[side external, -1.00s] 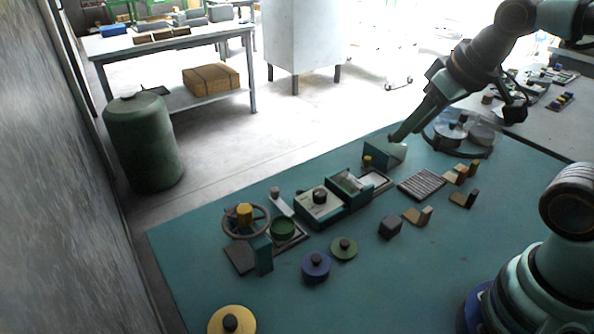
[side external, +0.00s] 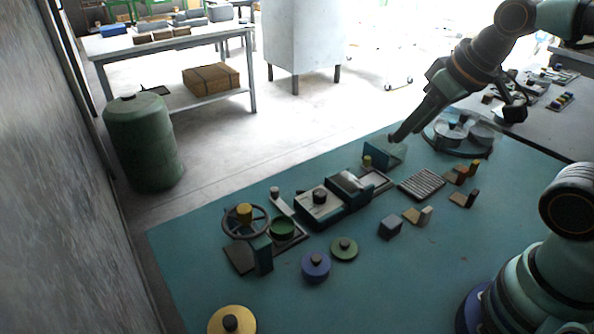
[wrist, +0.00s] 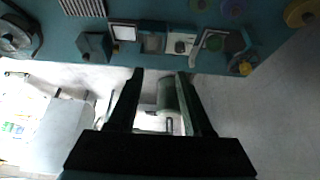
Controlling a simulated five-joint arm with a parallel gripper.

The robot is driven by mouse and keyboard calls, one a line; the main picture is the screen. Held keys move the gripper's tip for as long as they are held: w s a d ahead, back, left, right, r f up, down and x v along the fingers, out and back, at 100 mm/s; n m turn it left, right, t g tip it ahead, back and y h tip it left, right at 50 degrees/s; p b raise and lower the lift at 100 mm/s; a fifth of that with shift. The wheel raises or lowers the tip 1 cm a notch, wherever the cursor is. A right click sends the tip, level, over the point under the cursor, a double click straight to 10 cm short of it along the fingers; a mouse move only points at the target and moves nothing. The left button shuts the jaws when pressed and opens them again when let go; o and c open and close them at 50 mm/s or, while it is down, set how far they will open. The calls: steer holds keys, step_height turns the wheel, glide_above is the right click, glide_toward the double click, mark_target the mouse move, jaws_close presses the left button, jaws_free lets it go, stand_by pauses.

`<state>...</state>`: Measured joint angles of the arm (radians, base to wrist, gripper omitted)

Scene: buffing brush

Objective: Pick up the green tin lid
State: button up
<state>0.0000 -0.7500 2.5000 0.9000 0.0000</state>
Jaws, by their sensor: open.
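The green tin lid (side external: 344,250), a flat disc with a dark knob, lies on the teal work mat (side external: 420,280), right of the blue-purple lid. Its edge shows at the top of the wrist view (wrist: 200,4). An open green tin (side external: 282,228) stands behind and left of it; the wrist view shows the tin too (wrist: 215,43). My gripper (wrist: 160,74) is open and empty in the wrist view. In the side view it hangs high at the upper right, well apart from the lid.
A blue-purple lid (side external: 316,265) sits close left of the green lid, and a yellow lid (side external: 232,322) lies at the front. A handwheel (side external: 246,222), boxes (side external: 320,207) and a grey block (side external: 390,228) stand around. The mat in front of the green lid is clear.

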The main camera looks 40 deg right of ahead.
steer(key=o, duration=0.8)
steer(key=m+g, duration=0.6)
steer(key=m, duration=1.2)
glide_above(345, 242)
step_height(345, 242, down, 14)
steer(key=f, duration=0.5)
steer(key=shift+d+f, duration=0.2)
steer(key=shift+f, duration=0.1)
steer(key=f, duration=0.3)
steer(key=shift+a+f, duration=0.2)
steer(key=shift+f, duration=0.9)
